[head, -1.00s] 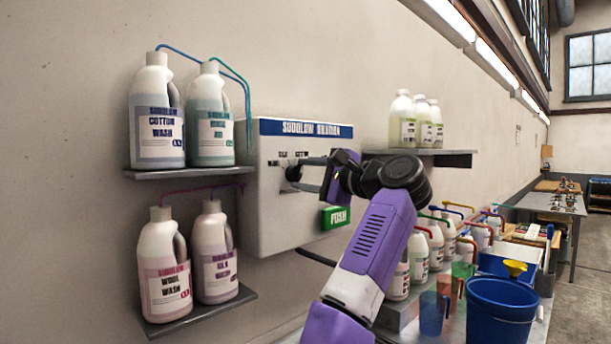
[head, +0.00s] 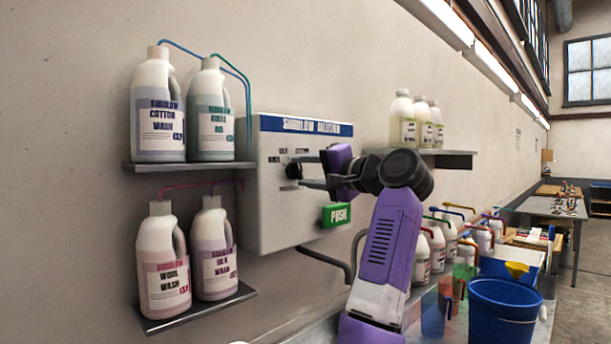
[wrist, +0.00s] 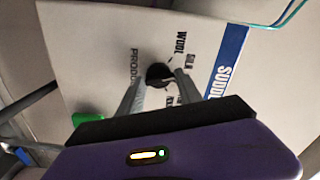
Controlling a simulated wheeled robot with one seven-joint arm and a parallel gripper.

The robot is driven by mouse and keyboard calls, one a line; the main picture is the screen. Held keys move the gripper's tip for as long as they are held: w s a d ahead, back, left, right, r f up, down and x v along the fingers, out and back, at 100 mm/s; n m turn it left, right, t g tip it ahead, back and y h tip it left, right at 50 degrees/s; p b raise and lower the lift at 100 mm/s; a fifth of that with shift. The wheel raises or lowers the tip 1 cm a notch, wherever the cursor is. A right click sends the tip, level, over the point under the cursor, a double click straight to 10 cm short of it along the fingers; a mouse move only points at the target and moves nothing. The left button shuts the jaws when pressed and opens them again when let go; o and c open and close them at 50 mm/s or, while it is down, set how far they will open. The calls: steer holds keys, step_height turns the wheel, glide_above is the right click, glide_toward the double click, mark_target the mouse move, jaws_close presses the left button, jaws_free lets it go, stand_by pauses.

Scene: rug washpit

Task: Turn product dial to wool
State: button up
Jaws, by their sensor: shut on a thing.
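The dilution panel (head: 262,205) is a pale box on the wall with a blue top strip. Its black round product dial (head: 293,170) is on the front, among small printed labels. It also shows in the wrist view (wrist: 159,75), with the "WOOL" label (wrist: 182,42), a "SILK" label and the word "PRODUCT" around it. My gripper (head: 303,171) reaches in from the right, its two grey fingers one above the other and shut on the dial. In the wrist view the fingers (wrist: 160,88) sit on either side of it. I cannot tell which label the dial points at.
A green PUSH button (head: 337,215) is low on the panel's right. Shelves left of the panel hold wash bottles, including wool wash (head: 164,262), with coloured tubes. Another shelf (head: 455,159) stands out on the right. Below it are more bottles, jugs and a blue bucket (head: 502,312).

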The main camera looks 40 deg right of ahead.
steer(key=n, duration=0.4)
steer(key=shift+f+b, duration=0.25)
steer(key=shift+b, duration=0.15)
steer(key=shift+n, duration=1.9)
steer(key=shift+b, duration=0.3)
steer(key=o, duration=1.4)
steer(key=shift+r, duration=0.1)
steer(key=shift+s, duration=0.15)
steer(key=s+b, duration=0.2)
steer(key=s, duration=0.5)
steer(key=shift+s+d, duration=0.1)
steer(key=shift+s, duration=0.2)
